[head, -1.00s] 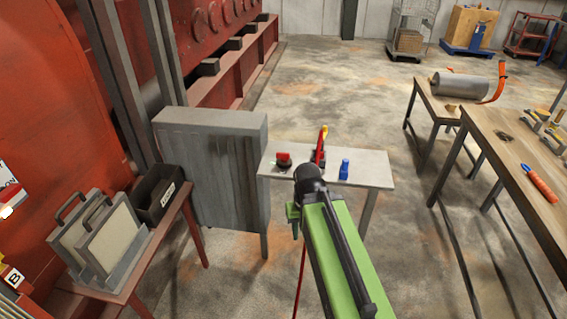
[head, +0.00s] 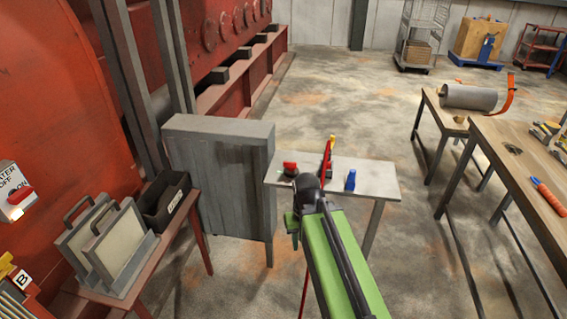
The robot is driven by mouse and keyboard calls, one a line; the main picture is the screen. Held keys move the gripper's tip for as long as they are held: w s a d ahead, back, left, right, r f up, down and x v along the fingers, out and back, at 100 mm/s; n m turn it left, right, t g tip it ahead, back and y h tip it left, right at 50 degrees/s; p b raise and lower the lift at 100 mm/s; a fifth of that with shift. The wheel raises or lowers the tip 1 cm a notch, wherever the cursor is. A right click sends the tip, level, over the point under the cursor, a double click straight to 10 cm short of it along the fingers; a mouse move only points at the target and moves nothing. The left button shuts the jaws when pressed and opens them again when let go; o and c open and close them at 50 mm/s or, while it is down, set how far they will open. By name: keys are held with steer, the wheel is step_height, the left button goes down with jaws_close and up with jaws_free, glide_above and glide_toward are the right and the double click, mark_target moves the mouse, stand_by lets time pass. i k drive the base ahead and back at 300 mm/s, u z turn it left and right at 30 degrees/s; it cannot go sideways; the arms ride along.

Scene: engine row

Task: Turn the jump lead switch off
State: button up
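A small light table (head: 375,180) stands ahead, past the end of my green arm. On it are a small red item (head: 290,169), an upright red lever-like piece with a yellow tip (head: 328,155), and a small blue item (head: 350,180). No label on them is readable, so I cannot tell which, if any, is the jump lead switch. My arm reaches toward the table and covers part of its front edge. My gripper's fingers cannot be made out; the arm's dark joint hides that end.
A grey cabinet (head: 222,185) stands left of the small table. A wall switch with a red handle (head: 20,195), marked OFF and ON, is at the far left. A black bin (head: 165,202) and grey panels (head: 100,245) sit on a red bench. Wooden workbenches (head: 515,150) stand right.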

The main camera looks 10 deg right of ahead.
mark_target(292, 165)
steer(key=u, duration=1.15)
steer(key=i, duration=0.7)
steer(key=u, duration=0.45)
